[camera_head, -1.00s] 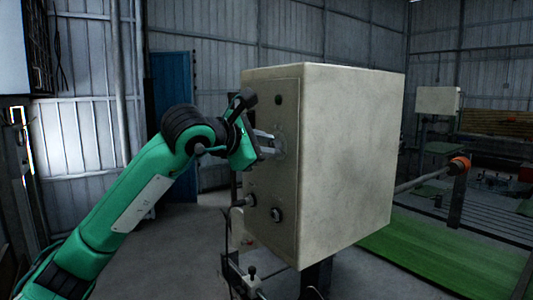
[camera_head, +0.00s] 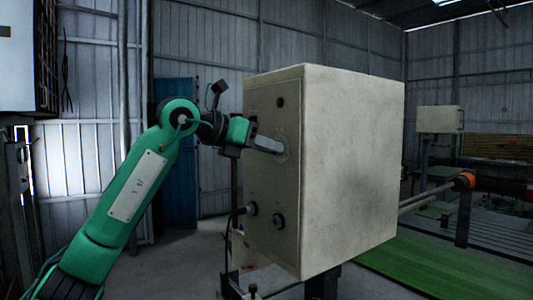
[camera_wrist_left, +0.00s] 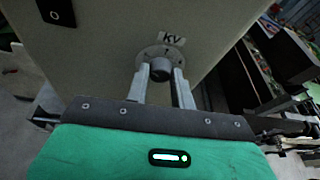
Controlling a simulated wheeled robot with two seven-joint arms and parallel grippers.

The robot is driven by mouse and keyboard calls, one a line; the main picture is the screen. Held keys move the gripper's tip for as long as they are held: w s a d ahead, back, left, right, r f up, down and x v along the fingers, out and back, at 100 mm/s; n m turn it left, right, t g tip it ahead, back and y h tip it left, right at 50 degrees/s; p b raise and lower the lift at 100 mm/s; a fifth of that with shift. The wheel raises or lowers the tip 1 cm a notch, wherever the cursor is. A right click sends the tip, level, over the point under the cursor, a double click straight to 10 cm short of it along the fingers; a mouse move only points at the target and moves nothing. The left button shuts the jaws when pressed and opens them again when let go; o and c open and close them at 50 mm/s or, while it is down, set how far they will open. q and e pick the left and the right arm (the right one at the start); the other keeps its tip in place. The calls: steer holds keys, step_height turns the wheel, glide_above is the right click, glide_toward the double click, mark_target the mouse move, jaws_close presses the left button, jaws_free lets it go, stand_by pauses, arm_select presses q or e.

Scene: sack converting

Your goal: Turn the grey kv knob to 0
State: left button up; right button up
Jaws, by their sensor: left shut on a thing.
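The grey kv knob (camera_wrist_left: 160,68) sits on a round dial plate (camera_wrist_left: 151,54) on the front panel of a beige cabinet (camera_head: 350,170). A "KV" label (camera_wrist_left: 172,39) is beside the dial in the left wrist view. My left gripper (camera_head: 275,147) reaches the panel at the dial, and in the left wrist view its two fingers (camera_wrist_left: 161,78) stand on either side of the knob, shut on it. The dial's numbers are too small to read. In the head view the fingers hide most of the knob. My right gripper is not in view.
Two more round knobs, one at the lower left (camera_head: 252,208) and one at the lower right (camera_head: 278,220), are on the panel below the dial. A dark switch plate (camera_wrist_left: 56,12) shows in the left wrist view. A green floor strip (camera_head: 430,270) lies right of the cabinet.

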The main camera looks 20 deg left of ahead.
arm_select(q)
steer(key=n+h+b, duration=0.1)
steer(key=n, duration=0.2)
steer(key=n+h+b, duration=0.1)
steer(key=n, duration=0.1)
steer(key=n+g+h+b, duration=0.1)
steer(key=n+h, duration=0.1)
steer(key=n, duration=0.1)
steer(key=shift+w+a+f+n+b, duration=0.15)
steer(key=shift+a+f+n+b, duration=0.1)
steer(key=shift+n+b, duration=0.05)
stand_by(0.5)
steer(key=o, duration=1)
steer(key=b+v, duration=0.4)
steer(key=v, duration=0.9)
steer(key=shift+a, duration=0.4)
